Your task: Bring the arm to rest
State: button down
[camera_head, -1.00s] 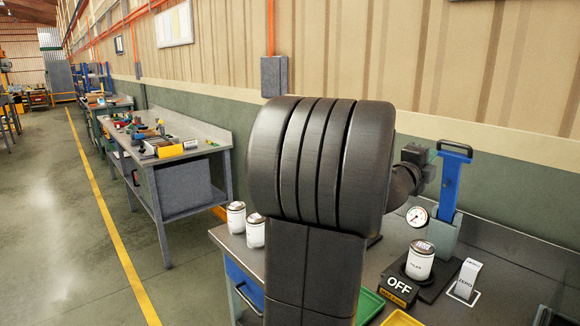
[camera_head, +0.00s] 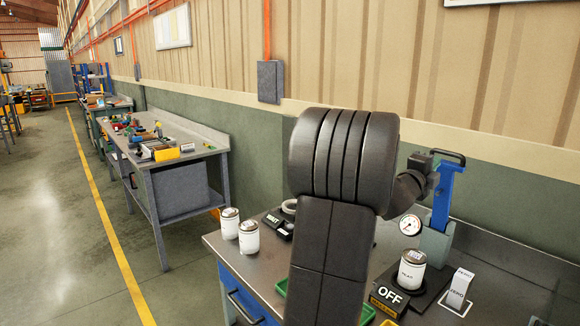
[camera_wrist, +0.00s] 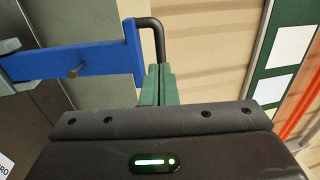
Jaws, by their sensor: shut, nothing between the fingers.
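My arm (camera_head: 340,155) rises dark and ribbed over the workbench in the head view. My gripper (camera_wrist: 157,84) shows in the wrist view with its two green fingers together and nothing between them. In the head view its fingers are not clearly seen; the dark wrist end points right toward the blue upright (camera_head: 444,195). In the wrist view the blue upright (camera_wrist: 70,62) and its black handle (camera_wrist: 154,28) appear around the fingertips; I cannot tell whether they touch.
The workbench (camera_head: 385,242) carries a white canister (camera_head: 411,270) beside an OFF sign (camera_head: 388,292), a pressure gauge (camera_head: 410,225), a ZERO card (camera_head: 459,288), two white jars (camera_head: 249,237) and a WAIT sign (camera_head: 277,225). Open floor (camera_head: 60,230) lies left.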

jog(key=s+a+f+n+t+b, duration=0.1)
jog(key=s+a+f+b, duration=0.5)
jog(key=s+a, duration=0.4)
jog(key=shift+s+a+b, duration=0.4)
jog(key=shift+a+b, duration=0.2)
jog(key=shift+a, duration=0.1)
jog(key=shift+r, duration=0.1)
